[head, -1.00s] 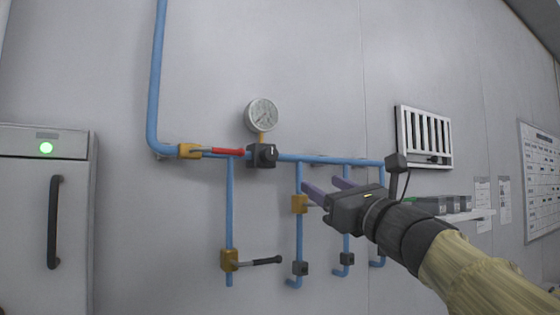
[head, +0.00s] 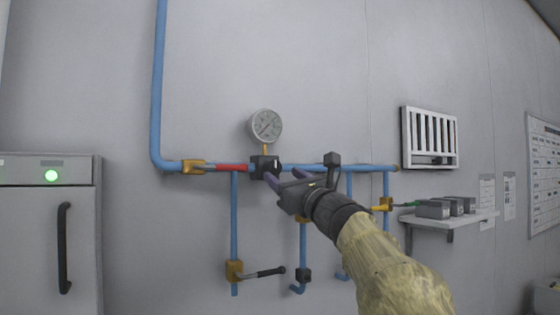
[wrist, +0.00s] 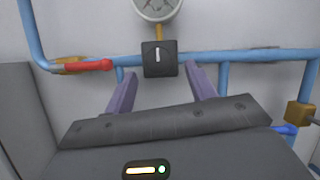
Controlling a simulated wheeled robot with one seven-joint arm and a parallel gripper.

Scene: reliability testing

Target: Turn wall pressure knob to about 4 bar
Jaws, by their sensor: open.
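The black pressure knob block (head: 263,167) sits on the horizontal blue pipe, just under the round gauge (head: 266,126). In the wrist view the knob (wrist: 159,58) shows a white mark standing nearly upright, and only the bottom of the gauge (wrist: 158,8) shows. The gauge's reading is too small to tell. My gripper (head: 283,176) is open and empty, just right of and below the knob in the head view. In the wrist view its two purple fingers (wrist: 163,80) point at the knob, one to each side and lower, with no clear contact.
A red-handled valve (head: 230,168) lies left of the knob on the same pipe. A black-handled valve (head: 262,272) is on a lower branch. A shelf with grey boxes (head: 450,219) and a white cabinet (head: 45,240) stand at the sides.

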